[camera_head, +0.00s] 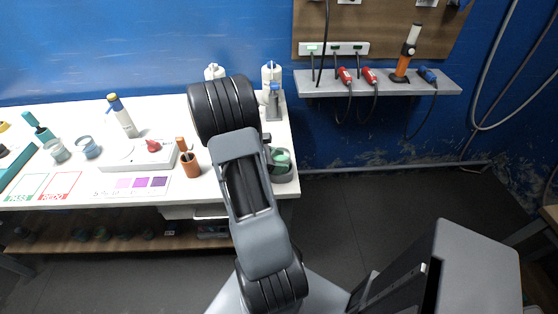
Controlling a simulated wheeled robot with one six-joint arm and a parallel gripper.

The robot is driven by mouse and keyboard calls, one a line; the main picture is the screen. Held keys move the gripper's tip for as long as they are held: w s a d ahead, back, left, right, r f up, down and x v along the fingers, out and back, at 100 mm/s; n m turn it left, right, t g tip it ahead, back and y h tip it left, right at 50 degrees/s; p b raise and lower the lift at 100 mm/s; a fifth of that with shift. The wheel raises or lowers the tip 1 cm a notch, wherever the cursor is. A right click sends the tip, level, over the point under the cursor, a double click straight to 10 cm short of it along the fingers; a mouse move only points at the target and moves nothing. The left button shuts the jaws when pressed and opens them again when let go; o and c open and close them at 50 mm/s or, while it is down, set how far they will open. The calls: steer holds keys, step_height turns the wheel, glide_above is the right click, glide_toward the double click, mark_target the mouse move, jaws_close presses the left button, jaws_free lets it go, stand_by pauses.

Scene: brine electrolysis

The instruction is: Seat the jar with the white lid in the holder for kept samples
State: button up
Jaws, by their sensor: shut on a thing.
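My arm reaches up over the right end of the white bench. My gripper (267,139) is mostly hidden behind the arm links; only a dark part shows at the right. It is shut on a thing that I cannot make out. Just below it, a pale green round thing (281,156) shows at a dark round-fronted holder (285,174); I cannot tell whether they touch the gripper. Two small open-looking jars (57,150) (88,147) stand at the left of the bench. I cannot pick out a white lid or a label for the kept-sample holder.
A white device with a red knob (152,147), a brown cup with a tool (190,162) and a capped bottle (123,117) stand left of my arm. White bottles (271,76) stand behind it. PASS and REDO outlines (61,187) lie at the left. A wall shelf (377,88) hangs right.

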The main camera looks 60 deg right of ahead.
steer(key=shift+f, duration=0.2)
steer(key=o, duration=0.9)
steer(key=shift+a, duration=0.1)
steer(key=shift+o, duration=0.6)
steer(key=shift+r, duration=0.2)
steer(key=shift+o, duration=1)
steer(key=shift+r+p, duration=0.1)
steer(key=shift+p, duration=0.2)
steer(key=c, duration=0.4)
steer(key=shift+r, duration=0.1)
steer(key=c, duration=0.8)
